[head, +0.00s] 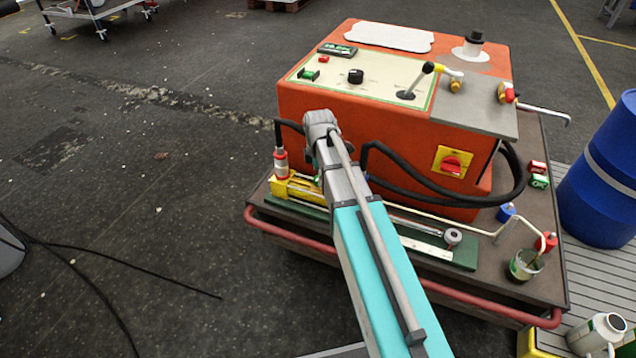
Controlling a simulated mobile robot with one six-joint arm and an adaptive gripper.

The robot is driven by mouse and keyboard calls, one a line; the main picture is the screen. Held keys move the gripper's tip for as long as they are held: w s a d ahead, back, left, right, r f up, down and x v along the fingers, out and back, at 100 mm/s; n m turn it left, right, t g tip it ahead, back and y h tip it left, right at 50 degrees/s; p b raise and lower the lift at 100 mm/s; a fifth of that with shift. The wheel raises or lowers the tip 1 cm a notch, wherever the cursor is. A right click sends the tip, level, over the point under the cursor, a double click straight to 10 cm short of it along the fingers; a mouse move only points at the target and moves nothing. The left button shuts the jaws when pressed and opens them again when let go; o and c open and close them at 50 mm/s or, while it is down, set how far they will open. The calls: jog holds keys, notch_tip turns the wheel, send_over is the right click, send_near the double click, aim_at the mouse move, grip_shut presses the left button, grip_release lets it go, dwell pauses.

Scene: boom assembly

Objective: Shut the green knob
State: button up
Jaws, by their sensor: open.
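A small green part (317,180) shows just left of my arm, beside the yellow cylinder (296,190) on the cart. It may be the green knob, but my arm covers most of that spot and its position cannot be told. My teal arm reaches up from the bottom of the head view, and its grey wrist end (322,124) stands in front of the orange machine (400,130). My gripper is hidden behind the wrist and arm. A green switch (308,74) sits on the machine's control panel, well apart from the cylinder.
A blue knob (505,213) and a red knob (547,241) sit on pipes at the cart's right. A glass jar (524,265) stands near them. Black hoses (440,199) loop in front of the machine. A red rail (290,234) edges the cart. The floor at left is largely clear.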

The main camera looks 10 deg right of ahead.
jog(key=shift+f+b, duration=0.5)
jog(key=shift+f, duration=0.25)
jog(key=c, duration=1)
jog(key=shift+a, duration=0.1)
grip_shut()
